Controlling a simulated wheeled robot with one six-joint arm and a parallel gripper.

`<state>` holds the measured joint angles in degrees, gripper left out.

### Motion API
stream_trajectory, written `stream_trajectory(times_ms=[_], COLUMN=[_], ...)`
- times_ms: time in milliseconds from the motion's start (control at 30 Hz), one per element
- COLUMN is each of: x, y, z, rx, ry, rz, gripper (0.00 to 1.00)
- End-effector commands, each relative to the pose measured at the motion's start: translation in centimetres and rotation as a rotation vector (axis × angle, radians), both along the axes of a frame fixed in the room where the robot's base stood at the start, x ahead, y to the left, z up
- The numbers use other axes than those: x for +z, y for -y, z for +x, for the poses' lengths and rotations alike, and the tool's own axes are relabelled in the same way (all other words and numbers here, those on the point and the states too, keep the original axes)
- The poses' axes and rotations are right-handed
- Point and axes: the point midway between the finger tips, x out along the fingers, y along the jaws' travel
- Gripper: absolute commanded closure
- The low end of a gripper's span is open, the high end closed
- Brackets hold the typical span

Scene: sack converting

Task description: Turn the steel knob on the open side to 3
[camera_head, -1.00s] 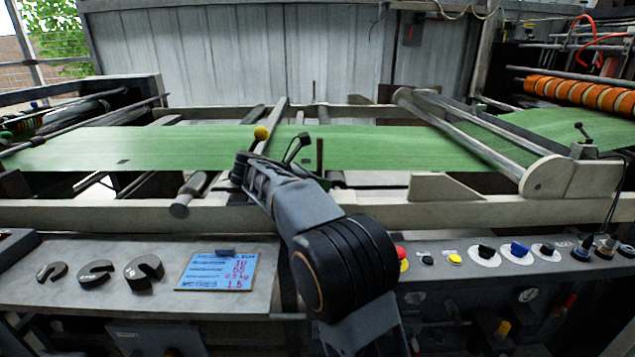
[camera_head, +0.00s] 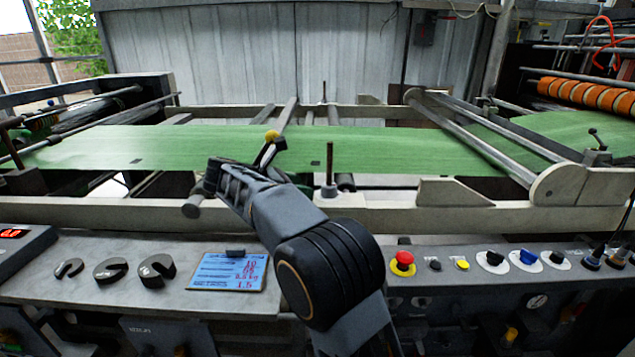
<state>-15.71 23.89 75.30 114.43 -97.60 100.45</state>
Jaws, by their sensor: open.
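A grey steel cylinder on a shaft (camera_head: 194,206), possibly the steel knob, sticks out from the front of the machine frame left of centre. No number or scale on it is legible. My gripper (camera_head: 213,178) is at the end of my arm, just above and right of this cylinder, in front of the green web. It is open with nothing seen between its fingers. It overlaps part of the cylinder's shaft in the picture, and I cannot tell whether they touch.
A yellow-balled lever (camera_head: 272,136) and an upright steel post (camera_head: 330,172) stand near my arm. The green web (camera_head: 420,148) runs behind. A blue note (camera_head: 227,272) and dark slotted weights (camera_head: 111,270) lie on the left ledge. A red button (camera_head: 403,262) and several switches line the right panel.

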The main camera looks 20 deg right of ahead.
Motion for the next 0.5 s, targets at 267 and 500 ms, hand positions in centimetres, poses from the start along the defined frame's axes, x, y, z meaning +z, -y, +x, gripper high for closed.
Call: stream_trajectory(times_ms=[267,500], x=[0.1,0.0], y=[-4.9,-6.8], z=[-0.3,-0.4], rx=[0.003,0.000], ry=[0.001,0.001], rz=[-0.001,0.000], gripper=[0.31,0.31])
